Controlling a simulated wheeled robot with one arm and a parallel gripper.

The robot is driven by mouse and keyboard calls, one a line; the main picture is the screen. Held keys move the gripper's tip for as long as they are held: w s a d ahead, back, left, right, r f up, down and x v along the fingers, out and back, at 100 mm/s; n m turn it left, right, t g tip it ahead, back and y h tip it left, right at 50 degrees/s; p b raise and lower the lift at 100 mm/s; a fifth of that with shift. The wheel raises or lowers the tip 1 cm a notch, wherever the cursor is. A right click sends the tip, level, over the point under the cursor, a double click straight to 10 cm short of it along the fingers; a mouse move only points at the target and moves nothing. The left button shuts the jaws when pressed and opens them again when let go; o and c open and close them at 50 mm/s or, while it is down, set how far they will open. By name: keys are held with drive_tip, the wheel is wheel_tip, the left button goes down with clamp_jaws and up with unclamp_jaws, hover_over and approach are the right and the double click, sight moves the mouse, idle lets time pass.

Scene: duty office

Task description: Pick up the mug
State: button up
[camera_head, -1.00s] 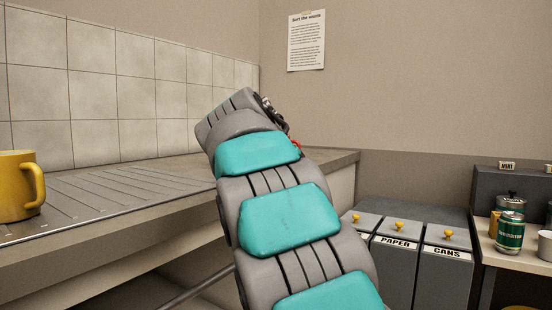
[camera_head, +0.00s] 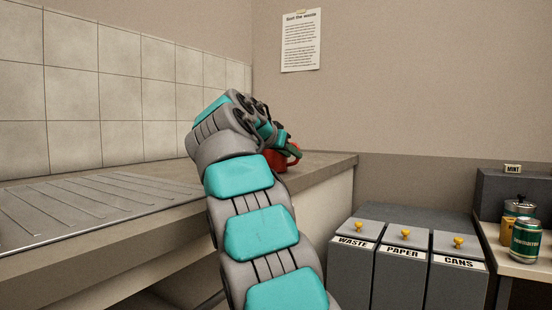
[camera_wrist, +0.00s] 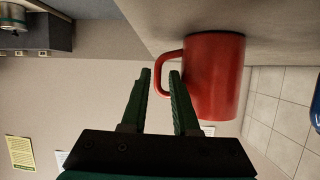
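The red mug (camera_head: 274,160) stands upright on the counter near its right end, partly hidden behind my arm in the head view. In the wrist view the red mug (camera_wrist: 220,80) appears upside down, its handle pointing left toward my fingers. My gripper (camera_wrist: 160,74) is open, with two dark green fingers apart. The handle's outer bar shows between the fingertips in that picture; I cannot tell whether it lies within their depth or touches them. In the head view my gripper (camera_head: 292,146) is beside the mug, partly hidden.
The counter (camera_head: 120,225) has a grooved drainboard (camera_head: 80,208) at left and a tiled wall (camera_head: 120,90) behind. Lidded bins marked WASTE (camera_head: 352,245), PAPER (camera_head: 402,255) and CANS (camera_head: 458,265) stand right of the counter. A green can (camera_head: 525,240) is on a table at far right.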

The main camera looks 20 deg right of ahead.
drive_tip(key=x, duration=0.4)
drive_tip(key=shift+d, duration=0.2)
drive_tip(key=shift+r, duration=0.1)
clamp_jaws()
idle(1.1)
